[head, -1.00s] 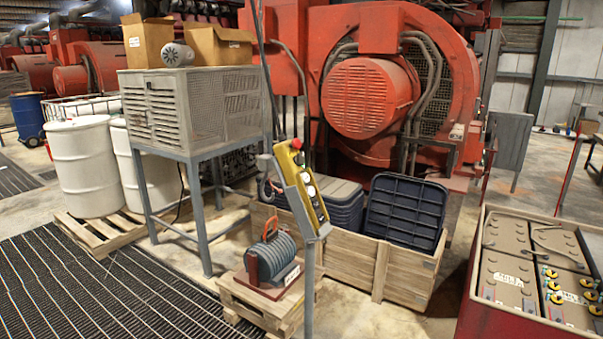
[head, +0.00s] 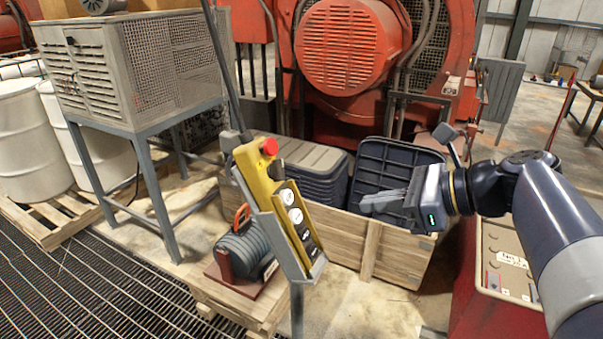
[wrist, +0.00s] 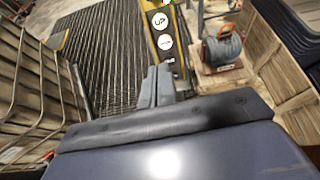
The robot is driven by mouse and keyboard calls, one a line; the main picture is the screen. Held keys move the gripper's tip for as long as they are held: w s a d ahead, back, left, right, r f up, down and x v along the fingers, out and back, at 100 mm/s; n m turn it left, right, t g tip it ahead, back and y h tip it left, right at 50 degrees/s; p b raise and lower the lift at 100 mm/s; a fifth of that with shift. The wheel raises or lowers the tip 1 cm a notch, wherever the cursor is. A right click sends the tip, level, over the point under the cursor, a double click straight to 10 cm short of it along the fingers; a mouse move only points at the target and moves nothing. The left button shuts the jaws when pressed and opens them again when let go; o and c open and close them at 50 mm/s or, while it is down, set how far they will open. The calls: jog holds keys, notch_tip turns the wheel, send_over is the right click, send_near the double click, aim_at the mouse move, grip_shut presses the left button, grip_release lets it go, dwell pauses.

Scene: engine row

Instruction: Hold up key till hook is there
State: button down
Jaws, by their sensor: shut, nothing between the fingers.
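A yellow control pendant (head: 262,185) with a red button (head: 270,147) on top leans in a grey holder on a post. Two round white keys (head: 291,206) with dark marks sit on its face, with black keys below. The white keys also show in the wrist view (wrist: 163,31); I cannot tell which mark points up. My gripper (head: 363,204) is shut and empty, to the right of the pendant and apart from it in the head view. Its fingers (wrist: 155,72) show below the pendant's lower end in the wrist view. I cannot make out a hook.
A wooden crate (head: 390,252) of dark bins stands behind. Floor grating (head: 75,290) lies open at left.

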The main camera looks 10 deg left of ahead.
jog(key=shift+w+a+r, duration=0.15)
jog(key=shift+w+r, duration=0.25)
jog(key=shift+r, duration=0.05)
jog(key=shift+a, duration=0.1)
jog(key=p, duration=0.2)
send_near(286, 208)
jog(key=x, duration=0.5)
jog(key=shift+w+a, duration=0.2)
jog(key=shift+w, duration=0.15)
jog(key=shift+w+a+f, duration=0.2)
jog(key=shift+a+f, duration=0.05)
jog(key=shift+a, duration=0.4)
jog(key=shift+f, duration=0.1)
jog(key=shift+s+a+f, duration=0.1)
jog(key=shift+s+f, duration=0.05)
jog(key=shift+f, duration=0.1)
dwell(5.0)
